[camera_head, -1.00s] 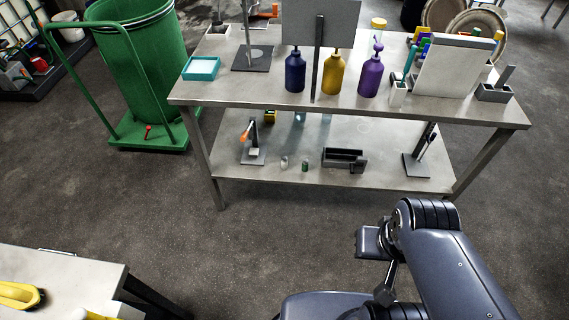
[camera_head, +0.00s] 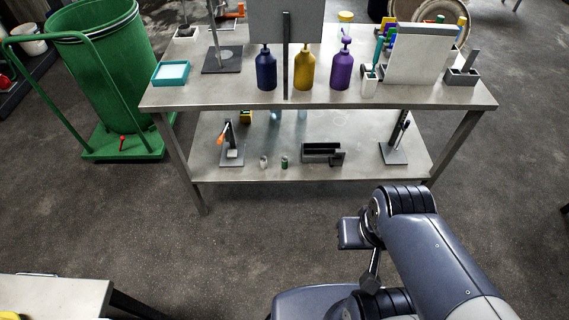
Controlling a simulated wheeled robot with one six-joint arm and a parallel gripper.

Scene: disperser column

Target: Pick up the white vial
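A small white vial (camera_head: 264,161) stands on the lower shelf (camera_head: 215,171) of the metal table, left of the middle. A similar vial with a green body (camera_head: 284,162) stands just to its right, with a small gap between them. My arm is folded at the lower right, in front of the table and well apart from the vials. The fingers of my gripper do not show, so its opening is hidden.
The tabletop (camera_head: 205,96) overhangs the shelf. A dark open box (camera_head: 322,155) stands right of the vials, a small stand (camera_head: 232,154) with an orange part left of them. A green bin (camera_head: 110,75) on a cart is at the left. The floor before the table is clear.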

